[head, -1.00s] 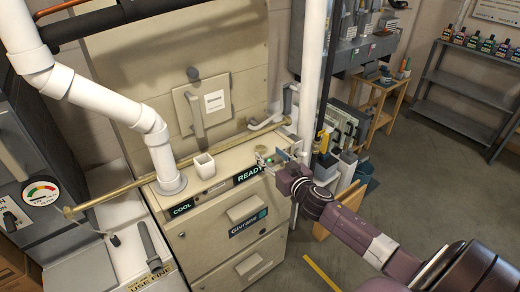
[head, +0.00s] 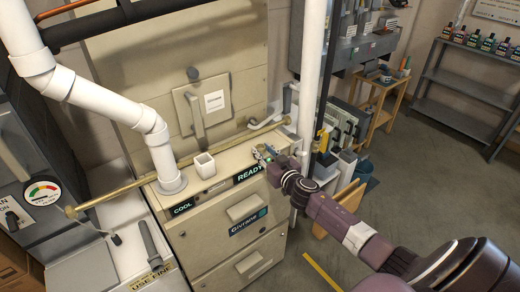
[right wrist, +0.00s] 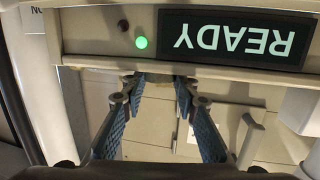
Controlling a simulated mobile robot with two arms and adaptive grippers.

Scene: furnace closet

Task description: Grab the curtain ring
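My right gripper (head: 264,154) is over the front top edge of the beige furnace (head: 225,216), beside the READY sign (head: 248,173). In the right wrist view its two blue-padded fingers (right wrist: 158,98) stand apart, and nothing is clearly clamped between them. A small tan-brown piece (right wrist: 155,80) shows between the fingertips at the furnace edge. I cannot tell whether it is the curtain ring. In the head view, the gripper covers this spot, and I cannot make out a ring for certain. My left gripper is not in view.
A long brass rod (head: 120,190) lies across the furnace top behind the gripper. A white square cup (head: 205,165) and a white pipe (head: 157,150) stand to the left. A white vertical pipe (head: 312,70) rises close to the right. Open floor lies at right.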

